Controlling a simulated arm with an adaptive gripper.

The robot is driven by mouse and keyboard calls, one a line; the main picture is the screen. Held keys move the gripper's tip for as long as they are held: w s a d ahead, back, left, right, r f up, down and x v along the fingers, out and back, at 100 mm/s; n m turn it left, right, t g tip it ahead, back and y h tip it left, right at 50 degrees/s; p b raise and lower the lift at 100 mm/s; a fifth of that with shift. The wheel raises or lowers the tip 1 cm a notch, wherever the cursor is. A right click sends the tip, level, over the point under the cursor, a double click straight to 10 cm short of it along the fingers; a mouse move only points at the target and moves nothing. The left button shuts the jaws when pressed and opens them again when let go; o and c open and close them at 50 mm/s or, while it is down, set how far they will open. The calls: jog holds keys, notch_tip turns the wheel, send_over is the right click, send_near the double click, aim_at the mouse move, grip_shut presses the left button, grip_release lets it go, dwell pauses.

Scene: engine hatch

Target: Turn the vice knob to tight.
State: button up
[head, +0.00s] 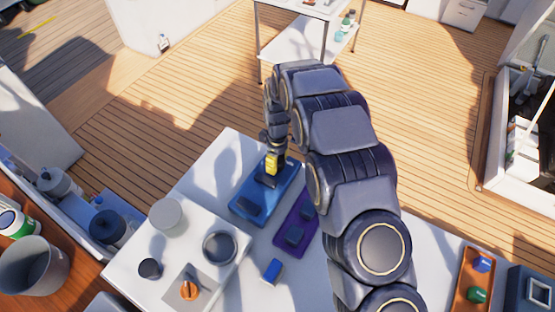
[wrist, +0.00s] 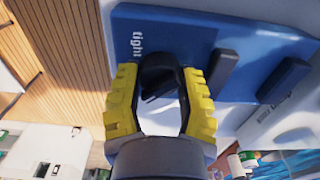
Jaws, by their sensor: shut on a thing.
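The blue vice (head: 244,207) lies on the white table, with its dark jaw blocks on top. In the wrist view the blue vice plate (wrist: 180,40) carries the word "tight" beside a black knob (wrist: 158,68). Two dark jaw blocks (wrist: 222,68) stand to the right of the knob, with a gap between them. My gripper (head: 272,165) is over the far end of the vice. In the wrist view its yellow fingers (wrist: 160,100) stand on both sides of the knob and are shut on it. The knob's exact pointing direction is partly hidden.
A purple vice-like plate (head: 292,224) lies close to the right of the blue vice. A small blue block (head: 272,271) lies nearer on the table. A white panel with an orange knob (head: 189,290) and a white cylinder (head: 166,216) are at the left. An orange tray (head: 463,290) is at the right.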

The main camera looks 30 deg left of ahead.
jog(key=shift+f+m, duration=0.1)
jog(key=shift+m, duration=0.3)
jog(key=m, duration=0.3)
jog(key=shift+m, duration=0.3)
jog(key=m, duration=0.4)
jog(key=shift+m, duration=0.3)
jog(key=m, duration=0.4)
jog(key=shift+m, duration=2.3)
jog(key=o, duration=0.9)
jog(key=shift+c, duration=0.2)
